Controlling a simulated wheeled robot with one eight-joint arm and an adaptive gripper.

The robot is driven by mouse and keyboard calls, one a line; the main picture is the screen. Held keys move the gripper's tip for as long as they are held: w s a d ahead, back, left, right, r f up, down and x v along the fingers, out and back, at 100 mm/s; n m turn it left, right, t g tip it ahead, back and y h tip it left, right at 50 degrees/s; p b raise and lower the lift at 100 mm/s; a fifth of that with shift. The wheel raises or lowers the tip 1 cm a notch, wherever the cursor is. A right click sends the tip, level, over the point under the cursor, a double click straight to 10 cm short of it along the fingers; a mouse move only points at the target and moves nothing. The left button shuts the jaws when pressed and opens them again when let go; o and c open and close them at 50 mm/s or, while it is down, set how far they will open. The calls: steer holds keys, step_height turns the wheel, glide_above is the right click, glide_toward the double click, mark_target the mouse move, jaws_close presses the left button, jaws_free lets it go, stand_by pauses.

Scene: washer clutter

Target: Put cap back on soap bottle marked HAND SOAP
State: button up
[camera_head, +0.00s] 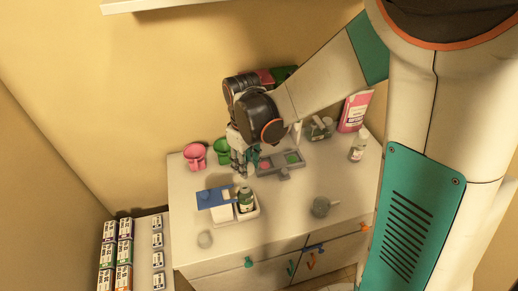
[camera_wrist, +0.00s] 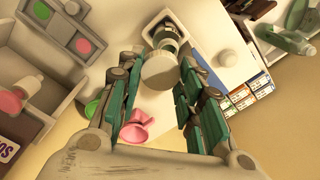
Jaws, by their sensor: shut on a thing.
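My gripper (camera_head: 242,172) hangs over the white counter, above and slightly behind a small dark-green bottle (camera_head: 246,202) that stands in a white tray (camera_head: 257,212). In the wrist view, my gripper (camera_wrist: 160,72) has a round off-white cap (camera_wrist: 158,71) between its fingertips and is shut on it. The bottle (camera_wrist: 166,40) shows just beyond the cap, partly hidden by it; I cannot tell from here whether they touch. The bottle's label is too small to read. The cap is hidden in the head view.
A blue board (camera_head: 211,197) lies left of the tray. A grey holder (camera_head: 287,171) with pink and green discs stands behind right.

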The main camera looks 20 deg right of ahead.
steer(key=shift+s+a+r+p, duration=0.1)
steer(key=shift+s+a+p, duration=0.2)
steer(key=shift+a, duration=0.35)
steer(key=shift+f+b, duration=1.6)
steer(key=shift+f, duration=0.85)
steer(key=shift+f+b, duration=0.55)
steer(key=shift+f+b, duration=1.05)
steer(key=shift+b, duration=0.4)
stand_by(0.4)
steer(key=o, duration=1.2)
steer(key=shift+r, duration=0.2)
steer(key=shift+r+p, duration=2.35)
steer(key=shift+r, duration=1.05)
